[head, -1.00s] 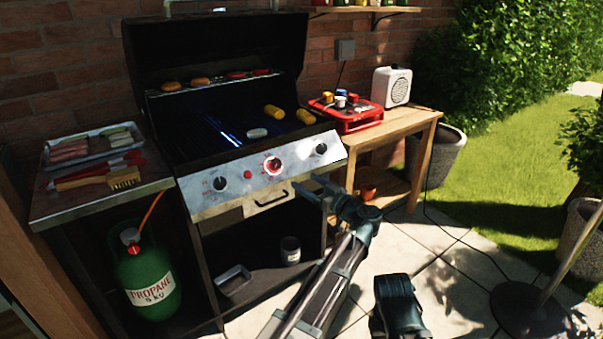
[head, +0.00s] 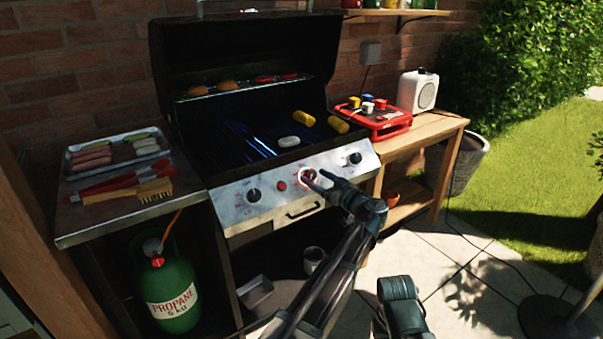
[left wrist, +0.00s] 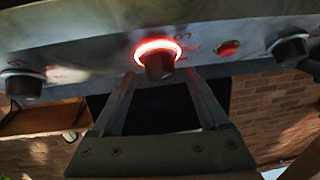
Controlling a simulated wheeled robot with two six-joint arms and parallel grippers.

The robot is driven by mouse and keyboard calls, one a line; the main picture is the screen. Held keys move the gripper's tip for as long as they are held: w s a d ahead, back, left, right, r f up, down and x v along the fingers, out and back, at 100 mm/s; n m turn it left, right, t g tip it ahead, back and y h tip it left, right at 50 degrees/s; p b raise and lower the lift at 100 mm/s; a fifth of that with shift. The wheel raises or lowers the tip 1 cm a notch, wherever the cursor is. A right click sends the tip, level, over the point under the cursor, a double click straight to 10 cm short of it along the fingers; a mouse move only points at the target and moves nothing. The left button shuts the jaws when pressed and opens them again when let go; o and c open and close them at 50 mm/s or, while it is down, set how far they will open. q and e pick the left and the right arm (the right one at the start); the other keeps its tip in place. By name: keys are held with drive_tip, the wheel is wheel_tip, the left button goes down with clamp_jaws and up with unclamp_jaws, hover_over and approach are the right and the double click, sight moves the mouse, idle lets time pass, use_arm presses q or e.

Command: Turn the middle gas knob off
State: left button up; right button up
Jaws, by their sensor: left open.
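The middle gas knob (head: 308,174) is on the grill's sloping steel front panel (head: 335,160), and my left gripper partly covers it in the head view. In the left wrist view the middle knob (left wrist: 159,63) is dark with a glowing red ring around its base. My left gripper (head: 322,182) is right in front of it. In the left wrist view the open fingers (left wrist: 162,82) point at the knob, one to each side and just short of it, with nothing held. My right gripper is not in view.
A left knob (head: 254,195), a red button (head: 282,185) and a right knob (head: 355,158) share the panel. The oven-style handle (head: 303,209) is below. Food lies on the open grill; a tray (head: 118,150) and tongs are on the left shelf.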

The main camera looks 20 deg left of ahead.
use_arm(q)
drive_tip(key=shift+w+a, duration=0.4)
drive_tip(key=shift+a, duration=0.15)
clamp_jaws()
drive_tip(key=shift+s, duration=0.1)
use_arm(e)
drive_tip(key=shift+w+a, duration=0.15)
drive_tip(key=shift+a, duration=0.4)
